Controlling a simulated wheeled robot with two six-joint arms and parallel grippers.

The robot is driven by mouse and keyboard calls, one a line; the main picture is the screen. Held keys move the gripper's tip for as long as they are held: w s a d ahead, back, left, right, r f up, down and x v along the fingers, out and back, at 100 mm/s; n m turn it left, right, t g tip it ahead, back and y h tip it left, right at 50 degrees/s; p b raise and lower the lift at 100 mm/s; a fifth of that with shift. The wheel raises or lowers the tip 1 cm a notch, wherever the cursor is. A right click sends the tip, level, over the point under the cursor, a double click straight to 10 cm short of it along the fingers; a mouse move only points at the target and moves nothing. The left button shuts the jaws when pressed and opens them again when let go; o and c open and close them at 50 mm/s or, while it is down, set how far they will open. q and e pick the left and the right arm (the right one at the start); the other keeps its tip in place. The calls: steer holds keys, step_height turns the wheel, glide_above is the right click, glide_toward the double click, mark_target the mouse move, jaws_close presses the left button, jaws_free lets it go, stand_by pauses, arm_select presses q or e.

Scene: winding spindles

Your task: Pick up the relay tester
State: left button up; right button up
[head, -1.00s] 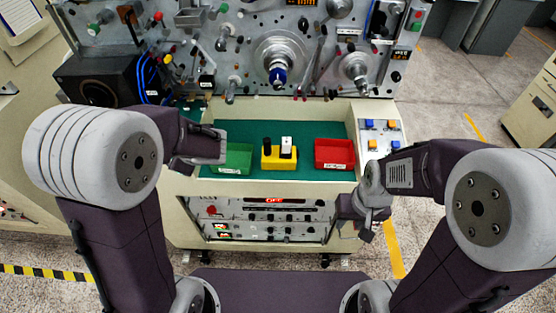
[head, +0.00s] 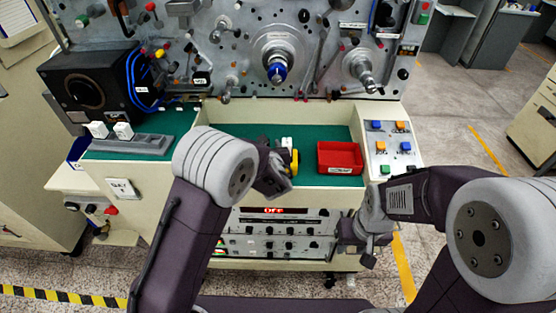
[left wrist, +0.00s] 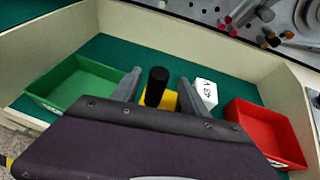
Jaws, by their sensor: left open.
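The relay tester seems to be the yellow block (left wrist: 172,99) with a black upright handle (left wrist: 157,86) and a white block (left wrist: 207,92) marked 48 V. It stands in the green-lined tray. In the head view only part of its yellow body (head: 295,160) and the white block (head: 287,142) show past my left gripper (head: 277,172). In the left wrist view the open fingers of my left gripper (left wrist: 158,92) stand either side of the black handle, with no clear grip on it. My right gripper (head: 366,245) hangs before the bench's right front; its jaw opening is unclear.
A red bin (head: 340,156) lies right of the tester, and a green bin (left wrist: 80,88) left of it. The tray's pale walls (left wrist: 150,28) surround them. A button panel (head: 391,148) is at right, and a grey strip with white blocks (head: 130,145) at left.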

arm_select(q)
steer(key=p+x, duration=0.1)
steer(key=x, duration=0.3)
steer(key=shift+w+a+f, duration=0.2)
steer(key=shift+w+f, duration=0.05)
steer(key=shift+f, duration=0.05)
steer(key=shift+w+f, duration=0.1)
steer(key=shift+w, duration=0.1)
steer(key=shift+s, duration=0.15)
steer(key=c, duration=0.7)
jaws_close()
